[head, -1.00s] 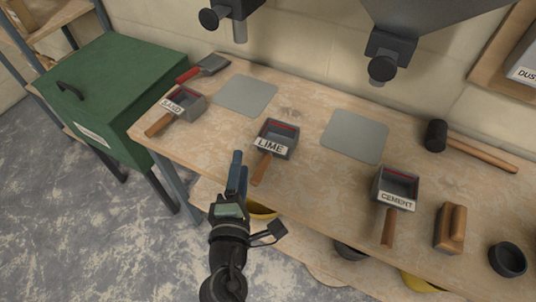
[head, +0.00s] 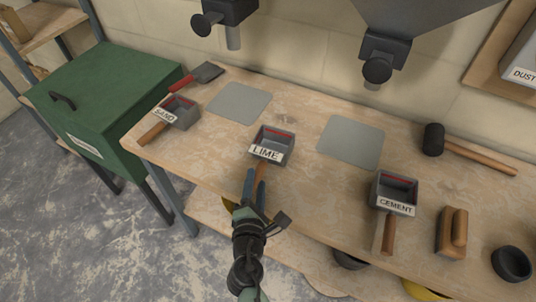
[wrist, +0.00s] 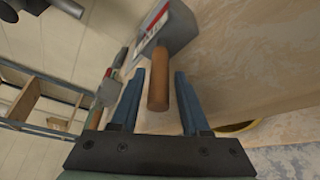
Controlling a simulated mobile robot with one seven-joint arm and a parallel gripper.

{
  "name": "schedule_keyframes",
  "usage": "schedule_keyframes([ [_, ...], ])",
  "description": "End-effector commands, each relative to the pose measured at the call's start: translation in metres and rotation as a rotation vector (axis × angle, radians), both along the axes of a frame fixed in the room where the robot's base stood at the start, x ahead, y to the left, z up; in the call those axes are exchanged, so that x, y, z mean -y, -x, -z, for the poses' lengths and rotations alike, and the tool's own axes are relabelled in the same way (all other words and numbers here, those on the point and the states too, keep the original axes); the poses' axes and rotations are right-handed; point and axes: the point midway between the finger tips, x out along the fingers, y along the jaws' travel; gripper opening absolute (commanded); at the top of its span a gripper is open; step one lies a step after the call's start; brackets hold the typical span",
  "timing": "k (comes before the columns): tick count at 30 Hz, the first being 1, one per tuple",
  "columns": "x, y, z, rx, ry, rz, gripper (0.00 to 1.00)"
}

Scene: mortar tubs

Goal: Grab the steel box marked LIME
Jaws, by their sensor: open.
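The steel box marked LIME (head: 272,146) sits on the wooden bench near its front edge, its wooden handle (head: 260,171) pointing toward me. My gripper (head: 254,184) is at the handle, its blue fingers open, one on each side of the handle's end in the head view. In the wrist view the handle (wrist: 158,90) reaches into the gap between the two fingers (wrist: 155,92), with the steel box (wrist: 172,30) beyond. The handle shows no clear contact with either finger.
Similar boxes marked SAND (head: 178,112) and CEMENT (head: 395,192) stand left and right on the bench (head: 310,190). Two grey plates (head: 239,103) lie behind. A mallet (head: 470,150), a wooden float (head: 452,232) and a black cup (head: 511,263) are at the right. Dark spouts (head: 380,65) hang above.

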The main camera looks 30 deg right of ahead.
Motion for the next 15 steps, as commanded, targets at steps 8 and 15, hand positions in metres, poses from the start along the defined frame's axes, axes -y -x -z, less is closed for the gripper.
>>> schedule_keyframes([
  [8, 0.018, -0.028, 0.005, 0.001, 0.0, 0.001, 0.46],
  [15, 0.019, -0.029, 0.005, 0.001, 0.0, 0.001, 0.46],
])
